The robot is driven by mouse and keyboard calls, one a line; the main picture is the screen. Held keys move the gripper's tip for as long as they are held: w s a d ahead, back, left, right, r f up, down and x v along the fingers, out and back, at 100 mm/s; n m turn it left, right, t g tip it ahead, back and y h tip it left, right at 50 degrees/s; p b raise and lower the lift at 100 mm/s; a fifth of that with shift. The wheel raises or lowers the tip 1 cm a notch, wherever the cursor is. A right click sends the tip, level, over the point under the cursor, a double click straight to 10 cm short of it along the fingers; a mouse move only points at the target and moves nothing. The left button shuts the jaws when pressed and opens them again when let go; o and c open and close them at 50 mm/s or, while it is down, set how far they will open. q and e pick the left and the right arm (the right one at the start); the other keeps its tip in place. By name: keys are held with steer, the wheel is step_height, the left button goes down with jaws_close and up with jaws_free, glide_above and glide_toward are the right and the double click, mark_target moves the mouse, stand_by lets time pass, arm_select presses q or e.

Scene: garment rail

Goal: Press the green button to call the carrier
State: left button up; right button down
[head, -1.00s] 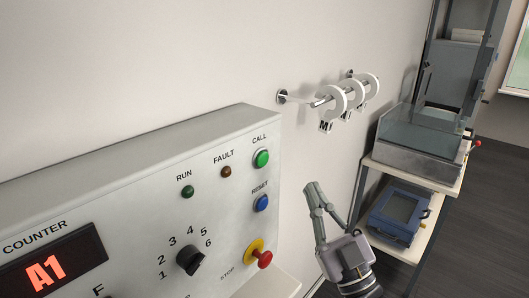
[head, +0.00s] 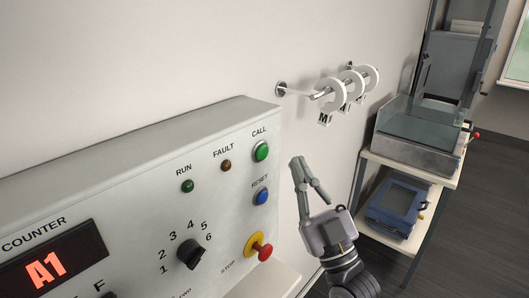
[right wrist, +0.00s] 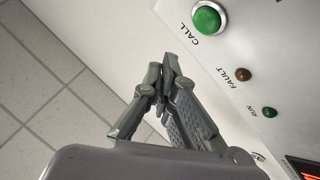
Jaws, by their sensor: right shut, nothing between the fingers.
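The green CALL button (head: 261,151) sits at the top right of the light grey control panel (head: 130,175) in the head view. It also shows large at the top of the right wrist view (right wrist: 209,18). My right gripper (head: 298,162) is shut and empty, to the right of the button and apart from it in the head view. In the right wrist view its closed fingertips (right wrist: 160,68) point toward the panel's edge, below and left of the button. My left gripper is not in view.
Below CALL are the blue RESET button (head: 262,196) and the red STOP knob (head: 264,252). RUN (head: 187,186) and FAULT (head: 226,165) lamps and a black dial (head: 190,254) are to the left. A rail with white size rings (head: 345,92) juts from the wall.

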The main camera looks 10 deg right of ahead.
mark_target(262, 152)
steer(key=shift+w+a, duration=1.5)
steer(key=shift+w, duration=0.3)
steer(key=shift+w+a, duration=0.25)
steer(key=shift+w, duration=0.1)
